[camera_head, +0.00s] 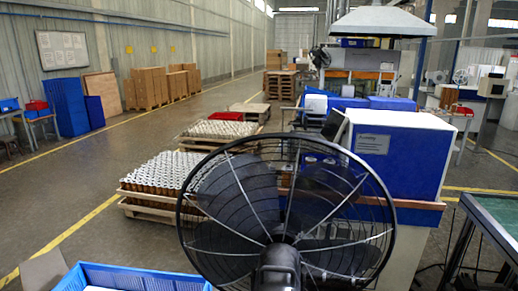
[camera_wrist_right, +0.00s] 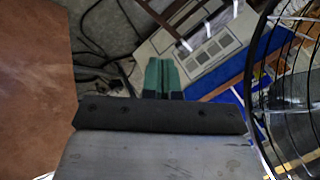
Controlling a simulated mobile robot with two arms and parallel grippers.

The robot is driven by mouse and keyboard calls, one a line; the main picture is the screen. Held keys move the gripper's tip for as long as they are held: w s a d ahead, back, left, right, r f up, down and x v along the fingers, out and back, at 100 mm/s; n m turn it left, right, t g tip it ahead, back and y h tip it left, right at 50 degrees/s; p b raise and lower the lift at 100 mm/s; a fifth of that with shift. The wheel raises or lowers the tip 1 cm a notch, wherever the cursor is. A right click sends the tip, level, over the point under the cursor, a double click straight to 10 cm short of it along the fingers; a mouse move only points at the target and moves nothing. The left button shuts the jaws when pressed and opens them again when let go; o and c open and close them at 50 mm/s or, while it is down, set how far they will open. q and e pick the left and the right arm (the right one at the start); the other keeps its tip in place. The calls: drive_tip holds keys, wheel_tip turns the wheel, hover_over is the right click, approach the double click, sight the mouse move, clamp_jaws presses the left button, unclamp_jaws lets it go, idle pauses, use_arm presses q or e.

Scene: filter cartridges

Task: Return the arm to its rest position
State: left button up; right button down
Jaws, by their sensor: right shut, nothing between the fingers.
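My right gripper (camera_wrist_right: 163,66) shows in the right wrist view, with its two green fingers side by side and shut, nothing between them. It points toward a white and blue machine panel (camera_wrist_right: 212,45), and I cannot tell how far off that is. Neither arm shows in the head view, and my left gripper is not in view. Pallets of upright filter cartridges (camera_head: 165,172) stand left of centre in the head view, with another such pallet (camera_head: 220,130) behind.
A large black fan (camera_head: 235,200) fills the foreground; its wire cage also shows at the right wrist view's right edge (camera_wrist_right: 285,75). A blue bin (camera_head: 125,277) is at the lower left. A blue-and-white machine (camera_head: 405,155) stands right. The left floor aisle is clear.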

drive_tip(key=s+a+f+n+g, duration=0.2)
drive_tip(key=s+f+n, duration=0.1)
drive_tip(key=s+f, duration=0.75)
drive_tip(key=s+a+f+n+g+b, duration=0.1)
drive_tip(key=s+a+f+n, duration=0.2)
drive_tip(key=s+f, duration=0.3)
drive_tip(key=s+a+f+n+g, duration=0.2)
drive_tip(key=s+a+f+n, duration=0.2)
drive_tip(key=s, duration=1)
drive_tip(key=s+a+f+n+g+b, duration=0.1)
drive_tip(key=s+a+f+n, duration=0.2)
drive_tip(key=s+f, duration=0.6)
drive_tip(key=s+a, duration=0.1)
drive_tip(key=a, duration=0.1)
drive_tip(key=shift+a+n+h+b, duration=0.3)
drive_tip(key=shift+a+n+b, duration=0.05)
drive_tip(key=shift+a+n, duration=0.05)
drive_tip(key=shift+w, duration=0.1)
